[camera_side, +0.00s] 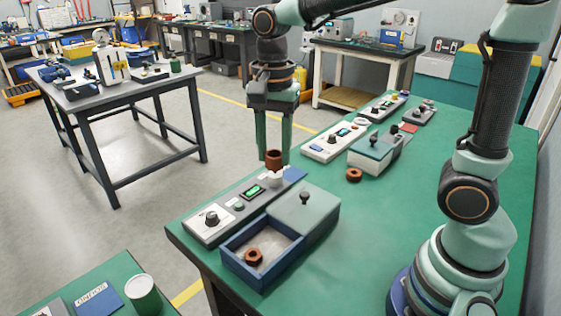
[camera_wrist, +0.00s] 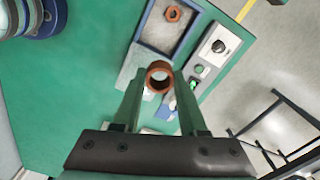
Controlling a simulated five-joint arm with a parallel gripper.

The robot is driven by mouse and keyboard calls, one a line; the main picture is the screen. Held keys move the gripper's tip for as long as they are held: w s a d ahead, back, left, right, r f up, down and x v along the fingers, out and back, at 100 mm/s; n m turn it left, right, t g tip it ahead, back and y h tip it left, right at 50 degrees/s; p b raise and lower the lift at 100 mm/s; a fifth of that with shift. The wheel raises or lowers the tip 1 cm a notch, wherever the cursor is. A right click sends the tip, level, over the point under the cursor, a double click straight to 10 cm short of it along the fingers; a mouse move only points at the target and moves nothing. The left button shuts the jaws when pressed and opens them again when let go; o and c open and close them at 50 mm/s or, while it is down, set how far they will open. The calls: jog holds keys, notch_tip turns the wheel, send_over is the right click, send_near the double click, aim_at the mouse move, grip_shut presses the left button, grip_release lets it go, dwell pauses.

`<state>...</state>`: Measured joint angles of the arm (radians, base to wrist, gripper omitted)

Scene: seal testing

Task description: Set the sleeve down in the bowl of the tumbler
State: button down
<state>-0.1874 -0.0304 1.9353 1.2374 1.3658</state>
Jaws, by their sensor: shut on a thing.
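My gripper (camera_side: 274,158) is shut on a brown, ring-like sleeve (camera_side: 273,161). In the wrist view the sleeve (camera_wrist: 159,77) shows its open end between the fingertips (camera_wrist: 158,84). In the side view the sleeve appears upright, just above a small white part (camera_side: 278,173) at the far end of a white panel unit (camera_side: 243,204) with a knob and a lit green display. This unit may be the tumbler, with the white part its bowl; I cannot tell surely. Whether sleeve and white part touch is unclear. The unit's knob end (camera_wrist: 218,47) also shows in the wrist view.
A blue open box (camera_side: 262,270) with a grey knobbed lid (camera_side: 304,208) stands beside the unit and holds a brown nut (camera_side: 253,257). Another brown ring (camera_side: 354,174) lies near a lidded box (camera_side: 374,151). More panels stand behind. The green table (camera_side: 420,210) is clear at right.

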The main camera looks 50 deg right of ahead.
jog(key=f, duration=1.3)
jog(key=a+f, duration=0.1)
jog(key=f, duration=0.6)
jog(key=shift+s, duration=0.15)
jog(key=shift+f, duration=0.1)
jog(key=shift+c, duration=2.3)
grip_release()
